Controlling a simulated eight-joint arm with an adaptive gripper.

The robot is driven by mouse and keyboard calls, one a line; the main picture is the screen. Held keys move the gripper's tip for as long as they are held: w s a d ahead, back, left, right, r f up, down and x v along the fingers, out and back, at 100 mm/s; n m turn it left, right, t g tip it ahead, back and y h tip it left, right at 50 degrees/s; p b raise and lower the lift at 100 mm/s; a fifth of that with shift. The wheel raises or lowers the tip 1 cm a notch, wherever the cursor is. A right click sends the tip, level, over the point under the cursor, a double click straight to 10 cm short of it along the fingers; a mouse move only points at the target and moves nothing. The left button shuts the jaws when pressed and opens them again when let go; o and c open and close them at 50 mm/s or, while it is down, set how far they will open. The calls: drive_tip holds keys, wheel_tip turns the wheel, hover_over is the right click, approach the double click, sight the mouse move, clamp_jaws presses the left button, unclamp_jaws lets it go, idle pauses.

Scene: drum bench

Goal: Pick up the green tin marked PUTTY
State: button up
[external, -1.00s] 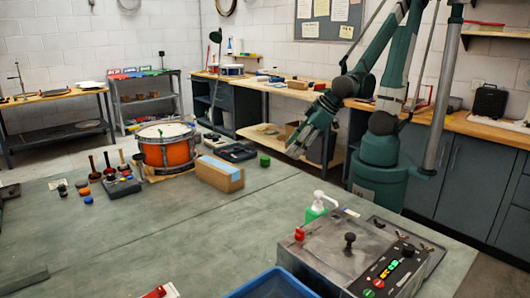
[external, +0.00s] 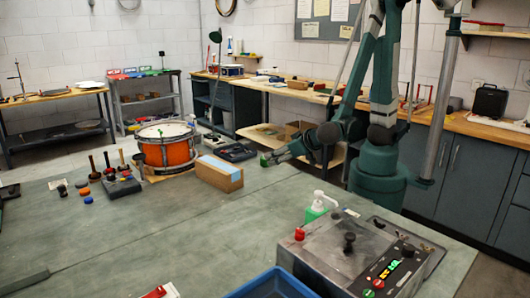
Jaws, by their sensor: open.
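The small green tin (external: 264,161) sits on the green bench top near its back edge, just right of the cardboard box. It is partly hidden by my gripper (external: 269,158), and its PUTTY marking is too small to read. My gripper reaches in low from the right, nearly level, with its fingertips at the tin. The jaws are open. I cannot tell whether the tin lies between the fingers or whether they touch it.
The cardboard box (external: 219,173) with a blue top stands just left of the tin. Beyond it are an orange drum (external: 166,152) and a dark tray (external: 236,153). The middle bench is clear.

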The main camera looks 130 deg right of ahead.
sight(265, 161)
drive_tip(key=shift+s+d+f+m+g+h+b, duration=0.3)
drive_tip(key=shift+d+f+m, duration=0.15)
drive_tip(key=shift+m, duration=0.1)
drive_tip(key=shift+s+d+f+m+g+h+b, duration=0.2)
drive_tip(key=shift+d+f+m+h, duration=0.15)
drive_tip(key=shift+d+m, duration=0.15)
drive_tip(key=shift+s+d+f+m+g+h, duration=0.2)
drive_tip(key=shift+s+d+m+g+h, duration=0.2)
drive_tip(key=shift+m, duration=0.25)
drive_tip(key=shift+b+x, duration=0.5)
drive_tip(key=shift+x, duration=0.7)
drive_tip(key=shift+f+b+x, duration=0.15)
drive_tip(key=shift+b+x, duration=0.2)
drive_tip(key=shift+x, duration=0.4)
drive_tip(key=shift+f+b+x, duration=0.15)
drive_tip(key=shift+b+x, duration=0.15)
drive_tip(key=shift+x, duration=1.4)
drive_tip(key=shift+c, duration=0.5)
